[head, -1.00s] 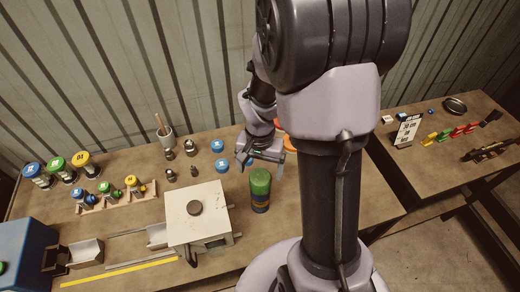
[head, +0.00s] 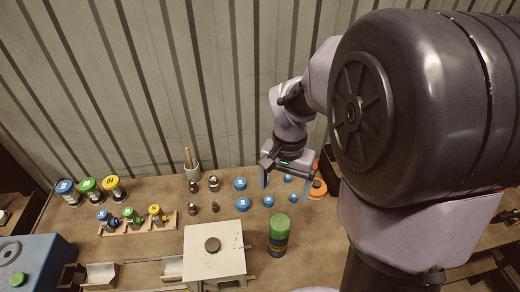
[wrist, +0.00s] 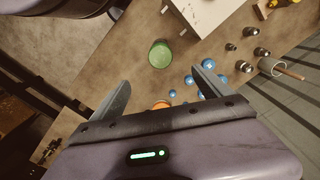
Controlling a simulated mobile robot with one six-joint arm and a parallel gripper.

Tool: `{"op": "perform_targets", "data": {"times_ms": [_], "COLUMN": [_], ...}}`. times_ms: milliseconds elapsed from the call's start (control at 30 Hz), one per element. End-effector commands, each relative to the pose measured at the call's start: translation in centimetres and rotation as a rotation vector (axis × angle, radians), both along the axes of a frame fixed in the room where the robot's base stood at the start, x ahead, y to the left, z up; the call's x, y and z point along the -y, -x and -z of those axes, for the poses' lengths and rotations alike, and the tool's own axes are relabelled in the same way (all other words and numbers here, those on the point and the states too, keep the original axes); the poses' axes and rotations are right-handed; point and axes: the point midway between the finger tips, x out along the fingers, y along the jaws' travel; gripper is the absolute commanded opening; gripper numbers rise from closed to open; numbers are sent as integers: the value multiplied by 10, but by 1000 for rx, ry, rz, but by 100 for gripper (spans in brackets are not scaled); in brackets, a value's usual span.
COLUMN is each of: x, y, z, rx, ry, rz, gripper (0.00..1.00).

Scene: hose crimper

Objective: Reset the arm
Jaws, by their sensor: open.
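My gripper (head: 286,180) is open and empty, raised over the back of the bench near several blue caps (head: 242,204). In the wrist view its two fingers (wrist: 162,97) stand wide apart with nothing between them but the bench and an orange object below. A green-topped can (head: 279,232) stands upright on the bench, in front of the gripper and apart from it. It also shows in the wrist view (wrist: 160,54). My arm hides much of the right side in the head view.
A white box machine (head: 214,255) with a dark knob stands at the front. A rack (head: 135,227) with small coloured fittings, several labelled tins (head: 89,188) and dark metal fittings (head: 214,183) stand to the left. A cup (head: 192,170) with a stick is near the corrugated wall (head: 150,80).

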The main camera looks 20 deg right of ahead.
Motion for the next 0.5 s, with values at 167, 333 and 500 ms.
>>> {"op": "perform_targets", "data": {"times_ms": [167,333,500], "x": [-18,-81,-127], "y": [6,46,91], "z": [18,71,118], "rx": [59,276,462], "ry": [0,-16,-42], "rz": [-43,-215,-369], "gripper": [89,89,89]}}
